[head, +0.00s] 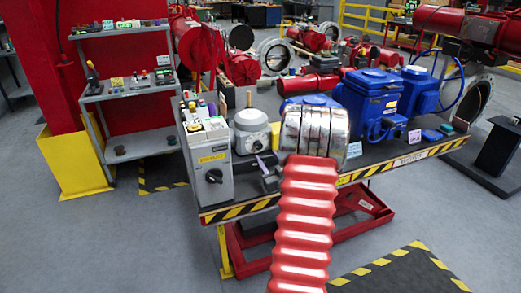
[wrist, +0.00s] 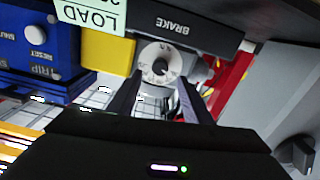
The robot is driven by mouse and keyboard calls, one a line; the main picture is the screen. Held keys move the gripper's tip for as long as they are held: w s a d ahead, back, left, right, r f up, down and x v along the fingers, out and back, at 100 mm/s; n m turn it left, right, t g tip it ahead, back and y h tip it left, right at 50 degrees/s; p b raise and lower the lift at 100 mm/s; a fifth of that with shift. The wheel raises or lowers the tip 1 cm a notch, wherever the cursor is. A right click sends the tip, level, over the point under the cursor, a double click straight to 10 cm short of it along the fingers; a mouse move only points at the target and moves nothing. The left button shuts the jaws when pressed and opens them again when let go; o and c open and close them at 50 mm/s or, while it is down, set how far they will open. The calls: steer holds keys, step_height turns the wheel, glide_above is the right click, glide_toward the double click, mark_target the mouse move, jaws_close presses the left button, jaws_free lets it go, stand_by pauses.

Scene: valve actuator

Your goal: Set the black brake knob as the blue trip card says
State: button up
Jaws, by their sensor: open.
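In the wrist view, a black plate marked BRAKE (wrist: 178,27) sits above a round white dial (wrist: 158,63) with small dark marks and a dark centre. I cannot read its setting, and the knob's black body is hard to make out. My gripper (wrist: 158,98) is open, its two dark fingers spread below the dial, one toward each side; I cannot tell whether they touch anything.
A grey box with a black knob (head: 213,175) stands at the bench's left end. Blue actuators (head: 370,100) fill the bench's right side. In the wrist view a pale green LOAD card (wrist: 92,14) and a blue box with TRIP and RESET labels (wrist: 40,50) are left of the dial.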

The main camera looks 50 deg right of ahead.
mark_target(260, 147)
steer(key=x, duration=0.7)
steer(key=shift+w+d, duration=0.1)
steer(key=shift+w, duration=0.15)
steer(key=shift+c, duration=0.2)
steer(key=c, duration=1)
steer(key=shift+m, duration=2.9)
steer(key=o, duration=1)
